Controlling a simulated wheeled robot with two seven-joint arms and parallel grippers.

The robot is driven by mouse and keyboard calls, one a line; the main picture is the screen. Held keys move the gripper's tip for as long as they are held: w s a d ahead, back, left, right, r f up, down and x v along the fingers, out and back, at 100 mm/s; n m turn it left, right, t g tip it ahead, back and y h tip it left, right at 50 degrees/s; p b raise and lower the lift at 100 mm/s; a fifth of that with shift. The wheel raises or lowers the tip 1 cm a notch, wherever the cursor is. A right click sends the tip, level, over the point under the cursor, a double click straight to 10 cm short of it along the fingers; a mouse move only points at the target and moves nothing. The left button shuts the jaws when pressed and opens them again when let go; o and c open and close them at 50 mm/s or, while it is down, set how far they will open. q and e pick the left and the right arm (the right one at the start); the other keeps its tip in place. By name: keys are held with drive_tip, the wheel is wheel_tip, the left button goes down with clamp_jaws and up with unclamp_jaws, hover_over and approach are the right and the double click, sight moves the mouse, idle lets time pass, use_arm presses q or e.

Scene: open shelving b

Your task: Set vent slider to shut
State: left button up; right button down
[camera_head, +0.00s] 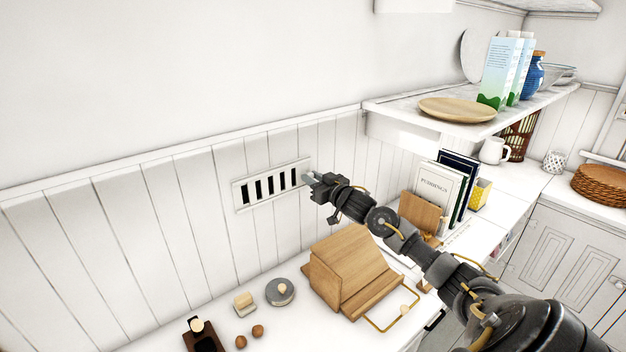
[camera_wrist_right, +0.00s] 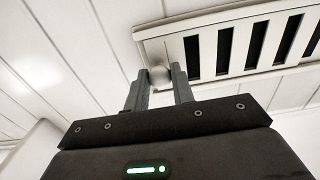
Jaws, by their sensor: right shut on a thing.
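The vent (camera_head: 272,186) is a white plate on the panelled wall, with several dark upright slots showing. My right gripper (camera_head: 311,179) is at the right end of this plate. In the right wrist view, the vent (camera_wrist_right: 237,48) runs off to the right, and its slots show dark. A small pale round slider knob (camera_wrist_right: 159,75) sits at the near end of the vent, between the fingertips of my right gripper (camera_wrist_right: 160,82), which is shut on it. In the head view the gripper hides the knob. My left gripper is not in view.
Below the vent, the white counter holds a wooden stand (camera_head: 348,266), a grey round lidded dish (camera_head: 280,292) and small items. Books (camera_head: 438,188) stand to the right of my arm. A shelf (camera_head: 400,115) with a wooden plate (camera_head: 457,109) juts out above. The wall left of the vent is clear.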

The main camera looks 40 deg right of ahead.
sight(284, 184)
drive_tip(key=shift+a+p, duration=0.45)
drive_tip(key=shift+a, duration=0.8)
drive_tip(key=c, duration=1.5)
unclamp_jaws()
drive_tip(key=shift+f, duration=0.1)
drive_tip(key=o, duration=0.3)
drive_tip(key=shift+a, duration=0.15)
drive_tip(key=shift+o, duration=0.2)
